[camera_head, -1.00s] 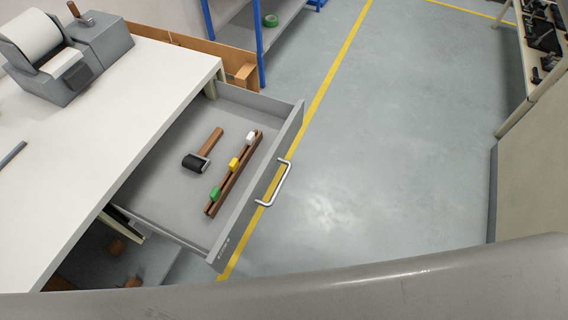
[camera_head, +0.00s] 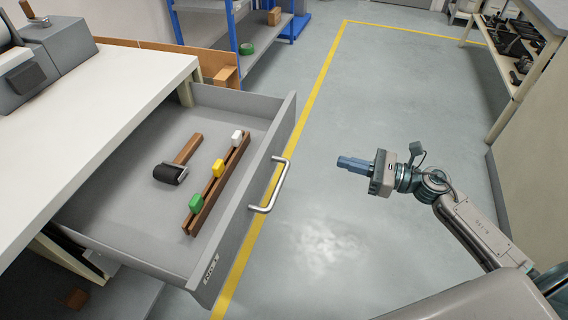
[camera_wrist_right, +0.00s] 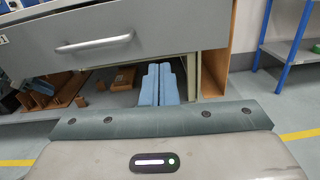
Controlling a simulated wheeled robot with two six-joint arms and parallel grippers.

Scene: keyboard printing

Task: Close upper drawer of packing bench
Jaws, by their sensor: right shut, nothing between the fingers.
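The upper drawer (camera_head: 255,185) of the packing bench (camera_head: 120,75) is pulled open, with its silver bar handle (camera_head: 275,187) on the front. Inside lie a roller with a wooden handle (camera_head: 178,162) and a wooden strip (camera_head: 218,182) with white, yellow and green blocks. My right gripper (camera_head: 342,162) is shut and empty, to the right of the drawer front and apart from it. In the right wrist view its blue fingers (camera_wrist_right: 159,84) are together, below and right of the drawer handle (camera_wrist_right: 94,44). My left gripper is not in view.
A blue-framed shelf (camera_head: 235,30) with a green tape roll (camera_head: 247,49) stands behind the bench. A second bench with dark items (camera_head: 512,45) is at the right. The floor between is clear, with a yellow line (camera_head: 318,85).

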